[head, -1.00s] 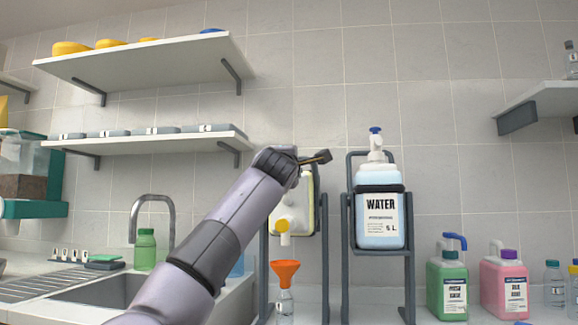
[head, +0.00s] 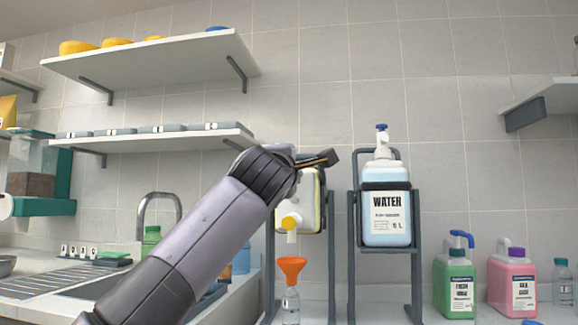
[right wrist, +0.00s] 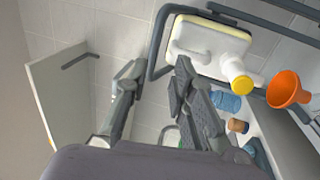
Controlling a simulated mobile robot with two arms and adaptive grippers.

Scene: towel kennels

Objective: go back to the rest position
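My right gripper (head: 322,159) is in front of the wall beside the cream canister with a yellow cap (head: 290,222), pointing right in the head view. Its arm crosses from the lower left and hides part of the sink and of the canister. My left gripper is not in view.
An orange funnel (head: 291,267) sits in a clear bottle below the canister. The water bottle (head: 386,217) hangs in a stand to its right. Green (head: 456,285) and pink (head: 512,283) jugs stand right. Two shelves (head: 160,65) overhang the sink. Wall between water stand and right shelf is clear.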

